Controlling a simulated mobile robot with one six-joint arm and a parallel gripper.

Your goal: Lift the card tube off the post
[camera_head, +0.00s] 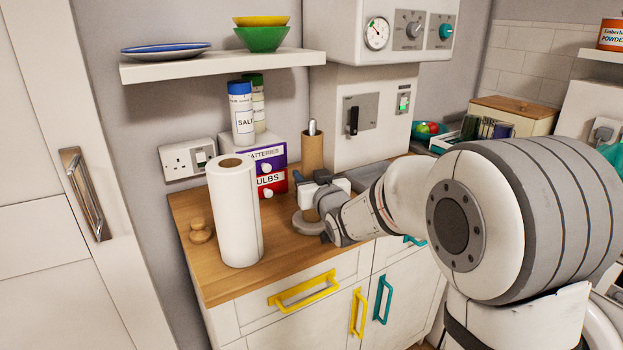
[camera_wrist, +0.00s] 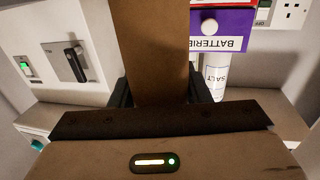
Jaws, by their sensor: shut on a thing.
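The card tube (camera_head: 312,154) is a plain brown upright cylinder near the back of the wooden worktop. The metal tip of the post (camera_head: 312,127) shows above its top opening. The round grey post base (camera_head: 305,223) stands on the worktop. My gripper (camera_head: 313,190) is shut on the tube from the right, below its middle. In the wrist view the tube (camera_wrist: 150,45) stands between the two dark fingers of my gripper (camera_wrist: 160,92). My gripper hides part of the tube's lower section, so I cannot tell whether its bottom edge touches the base.
A white paper roll (camera_head: 235,212) stands left of the tube. Labelled drawers (camera_head: 270,172) with salt jars (camera_head: 241,112) on top are behind. A shelf (camera_head: 225,65) with a plate and bowls hangs above left. A white appliance (camera_head: 375,35) overhangs above right.

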